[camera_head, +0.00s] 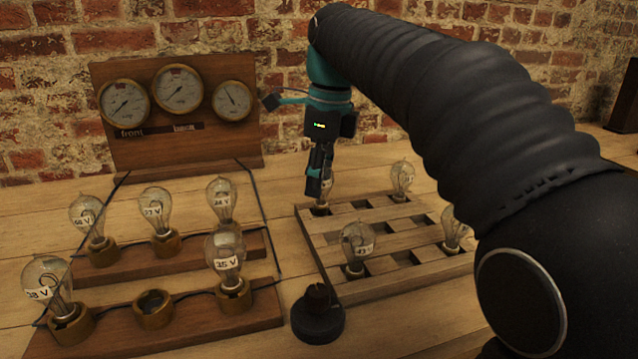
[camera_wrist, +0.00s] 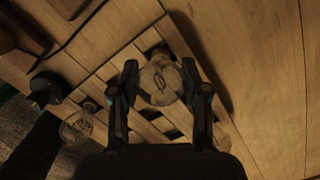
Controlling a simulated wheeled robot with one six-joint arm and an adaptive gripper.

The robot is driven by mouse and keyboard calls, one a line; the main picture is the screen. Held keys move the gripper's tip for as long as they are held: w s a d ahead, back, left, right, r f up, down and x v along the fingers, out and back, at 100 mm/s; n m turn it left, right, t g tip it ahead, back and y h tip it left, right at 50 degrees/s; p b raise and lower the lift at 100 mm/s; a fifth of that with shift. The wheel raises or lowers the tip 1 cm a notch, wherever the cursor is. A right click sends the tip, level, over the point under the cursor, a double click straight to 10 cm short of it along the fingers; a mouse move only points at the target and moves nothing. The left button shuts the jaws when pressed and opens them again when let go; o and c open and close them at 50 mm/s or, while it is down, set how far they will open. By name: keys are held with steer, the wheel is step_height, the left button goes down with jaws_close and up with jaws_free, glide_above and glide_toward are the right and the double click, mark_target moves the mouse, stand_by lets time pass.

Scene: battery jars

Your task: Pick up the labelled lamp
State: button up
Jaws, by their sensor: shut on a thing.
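My gripper (camera_head: 320,185) points down at the back left corner of the slotted wooden rack (camera_head: 312,240). It is shut on a clear glass lamp (camera_head: 327,190), which is partly hidden by the fingers. In the wrist view the lamp (camera_wrist: 160,84) sits between the two fingers of my gripper (camera_wrist: 160,92), seen from above. The lamp's base is at the rack's corner slot; I cannot tell whether it is clear of the slot. No label is readable on this lamp.
Other lamps stand in the rack: one at the front (camera_head: 357,245) with a label, one at the back (camera_head: 402,178), one at right (camera_head: 454,228). Labelled lamps, such as 35 V (camera_head: 226,255), fill sockets at left; one socket (camera_head: 153,308) is empty. A dark knob (camera_head: 318,316) stands in front.

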step_height(320, 180, up, 3)
steer(key=shift+r+p, duration=0.15)
steer(key=shift+p, duration=0.2)
steer(key=s+d+r, duration=0.6)
steer(key=d, duration=0.4)
steer(key=shift+r, duration=0.2)
